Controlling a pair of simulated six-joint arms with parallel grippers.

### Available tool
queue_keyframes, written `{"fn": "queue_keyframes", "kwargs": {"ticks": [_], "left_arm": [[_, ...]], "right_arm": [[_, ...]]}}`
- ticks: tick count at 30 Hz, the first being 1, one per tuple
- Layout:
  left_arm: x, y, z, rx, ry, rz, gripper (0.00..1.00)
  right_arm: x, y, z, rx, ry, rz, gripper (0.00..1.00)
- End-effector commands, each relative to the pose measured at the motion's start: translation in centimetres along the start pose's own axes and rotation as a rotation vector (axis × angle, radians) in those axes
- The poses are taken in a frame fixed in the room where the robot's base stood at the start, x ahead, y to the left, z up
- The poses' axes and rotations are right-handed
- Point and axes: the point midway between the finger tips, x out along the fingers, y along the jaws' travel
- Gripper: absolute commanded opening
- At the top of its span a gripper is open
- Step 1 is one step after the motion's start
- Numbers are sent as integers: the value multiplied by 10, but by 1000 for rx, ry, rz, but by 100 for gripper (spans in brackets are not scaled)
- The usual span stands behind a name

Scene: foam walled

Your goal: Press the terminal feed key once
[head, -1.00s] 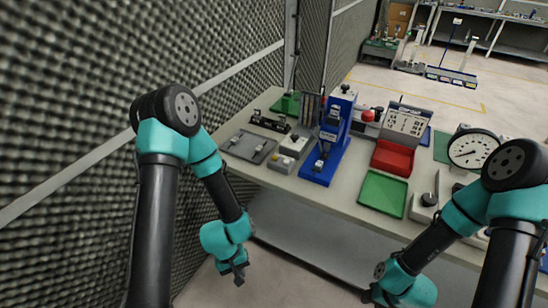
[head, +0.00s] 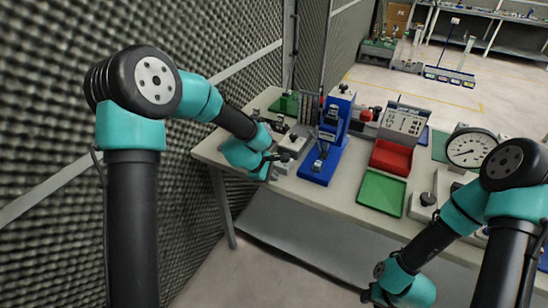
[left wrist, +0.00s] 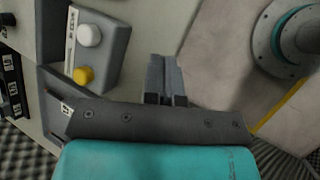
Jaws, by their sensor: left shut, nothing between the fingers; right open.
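A grey sloped box (head: 293,144) with buttons stands near the left front of the bench, left of the blue press. In the left wrist view the box (left wrist: 108,50) carries a white round button (left wrist: 88,35) and a yellow button (left wrist: 83,75); its lettering is too small to read. I cannot tell which one is the feed key. My left gripper (head: 284,157) is shut and empty near the box, at the bench's front edge. In the left wrist view its fingers (left wrist: 165,75) are together, right of the box and apart from both buttons. My right gripper (head: 370,296) is open, low in front of the bench.
The blue press (head: 326,145) stands just right of the box. A red bin (head: 391,157), a green tray (head: 381,194) and a dial gauge (head: 470,149) lie further right. A foam wall (head: 60,60) runs close along my left arm.

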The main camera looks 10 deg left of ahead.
Motion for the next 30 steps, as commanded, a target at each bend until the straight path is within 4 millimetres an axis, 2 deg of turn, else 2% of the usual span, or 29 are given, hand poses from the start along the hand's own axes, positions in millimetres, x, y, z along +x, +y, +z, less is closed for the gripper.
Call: {"fn": "queue_keyframes", "kwargs": {"ticks": [1, 6, 12, 18, 30], "left_arm": [[-9, 17, 2, -13, 3, 34, 0], [-39, 68, 10, -72, 7, 137, 0], [-74, 115, 19, -133, 1, 239, 0], [-88, 131, 23, -157, -3, 276, 0], [-87, 130, 22, -158, -3, 276, 0]], "right_arm": [[0, 0, 0, 0, 0, 0, 43], [0, 0, 0, 0, 0, 0, 43], [0, 0, 0, 0, 0, 0, 43], [0, 0, 0, 0, 0, 0, 43], [0, 0, 0, 0, 0, 0, 43]]}}
